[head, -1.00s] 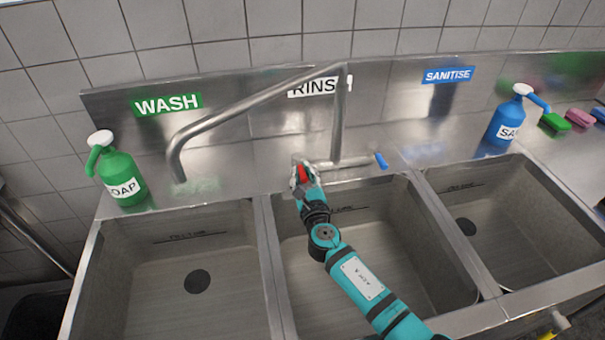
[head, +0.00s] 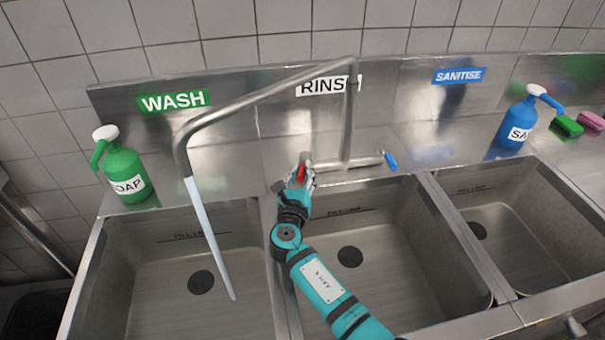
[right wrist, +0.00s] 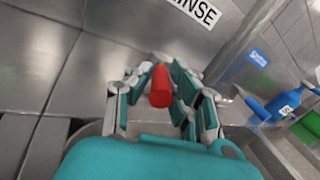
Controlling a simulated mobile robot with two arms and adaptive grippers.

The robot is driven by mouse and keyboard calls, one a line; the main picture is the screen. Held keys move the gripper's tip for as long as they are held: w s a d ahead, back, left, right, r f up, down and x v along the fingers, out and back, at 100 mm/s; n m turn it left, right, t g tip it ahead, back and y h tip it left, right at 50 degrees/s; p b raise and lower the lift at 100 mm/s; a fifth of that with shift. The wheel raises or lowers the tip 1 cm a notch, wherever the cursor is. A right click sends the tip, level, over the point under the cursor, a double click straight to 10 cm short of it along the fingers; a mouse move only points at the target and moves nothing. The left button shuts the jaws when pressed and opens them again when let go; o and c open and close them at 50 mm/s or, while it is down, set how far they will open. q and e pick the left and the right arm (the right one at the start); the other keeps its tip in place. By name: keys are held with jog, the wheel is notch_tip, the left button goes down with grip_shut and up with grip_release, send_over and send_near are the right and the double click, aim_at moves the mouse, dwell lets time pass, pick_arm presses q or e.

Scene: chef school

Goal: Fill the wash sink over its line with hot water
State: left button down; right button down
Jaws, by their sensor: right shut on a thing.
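The wash sink (head: 150,292) is the left basin under the green WASH label (head: 174,101). Its dark fill line (head: 195,236) shows on the back wall, and its drain (head: 201,282) is visible; no water depth can be made out. The spout (head: 250,98) reaches left over this basin, and a pale water stream (head: 208,235) falls from it into the sink. My right gripper (head: 302,172) is shut on the red tap handle (right wrist: 160,86), left of the spout's base. The blue tap handle (head: 390,161) is at the other end of the tap body. My left gripper is out of view.
The rinse sink (head: 420,270) lies under my right arm, and the sanitise sink (head: 530,225) is at the right. A green soap bottle (head: 124,175) stands at the back left, a blue sanitiser bottle (head: 516,125) at the back right. A green sponge (head: 567,126) lies beyond it.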

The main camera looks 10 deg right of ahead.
jog(key=c, duration=1.2)
grip_release()
jog(key=shift+f, duration=0.1)
jog(key=shift+r, duration=5.05)
